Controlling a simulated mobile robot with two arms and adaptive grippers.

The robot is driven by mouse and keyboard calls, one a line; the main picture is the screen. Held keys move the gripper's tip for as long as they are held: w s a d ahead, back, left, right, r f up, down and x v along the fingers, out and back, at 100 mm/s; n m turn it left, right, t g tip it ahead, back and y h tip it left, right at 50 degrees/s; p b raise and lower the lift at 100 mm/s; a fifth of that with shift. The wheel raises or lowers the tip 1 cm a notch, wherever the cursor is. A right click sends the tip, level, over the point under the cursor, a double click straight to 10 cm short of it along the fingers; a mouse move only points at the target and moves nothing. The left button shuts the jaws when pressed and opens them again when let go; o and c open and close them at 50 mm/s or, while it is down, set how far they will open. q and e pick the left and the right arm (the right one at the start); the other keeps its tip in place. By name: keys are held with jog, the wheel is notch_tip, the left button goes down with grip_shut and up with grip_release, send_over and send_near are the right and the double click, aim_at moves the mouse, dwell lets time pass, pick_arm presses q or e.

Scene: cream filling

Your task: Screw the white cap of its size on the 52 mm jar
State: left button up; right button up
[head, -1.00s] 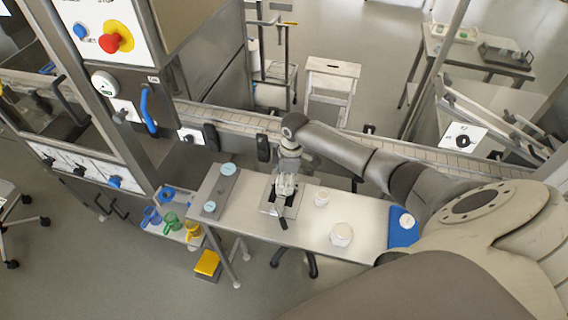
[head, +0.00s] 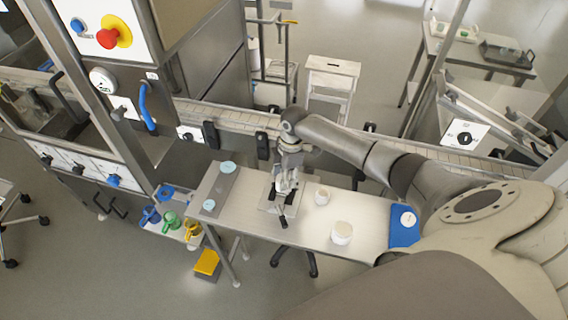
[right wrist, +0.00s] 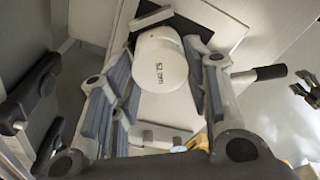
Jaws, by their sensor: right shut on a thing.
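In the right wrist view, a white cap (right wrist: 160,66) with "52 mm" printed on top lies between the fingers of my right gripper (right wrist: 158,95). The gripper is shut on this cap. Dark clamp jaws (right wrist: 205,32) on a pale plate show under and beside it. The 52 mm jar is hidden below the cap, so I cannot tell how the cap sits on it. In the head view my right gripper (head: 286,183) points down over the clamp on the table, and the clamp's dark handle (head: 283,221) sticks out toward the front. My left gripper is not in view.
Two white round containers (head: 322,197) (head: 342,233) stand right of the clamp. A white round piece (head: 408,219) lies on a blue mat (head: 403,238) at the right end. A grey plate (head: 218,188) with two pale-blue discs is at the left. A conveyor (head: 235,120) runs behind.

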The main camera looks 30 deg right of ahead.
jog(key=shift+c, duration=1)
jog(key=shift+r+m+p, duration=0.1)
jog(key=shift+m+p, duration=0.3)
jog(key=shift+p, duration=0.1)
jog(key=shift+a+m+p, duration=0.1)
jog(key=shift+m+p, duration=0.35)
jog(key=shift+m, duration=0.25)
jog(key=shift+s+f+m, duration=0.1)
jog(key=shift+f+m, duration=0.1)
jog(key=shift+m, duration=0.3)
jog(key=shift+m+t, duration=0.3)
jog(key=shift+m, duration=1)
jog(key=m, duration=0.4)
jog(key=shift+h, duration=0.4)
jog(key=shift+m, duration=0.9)
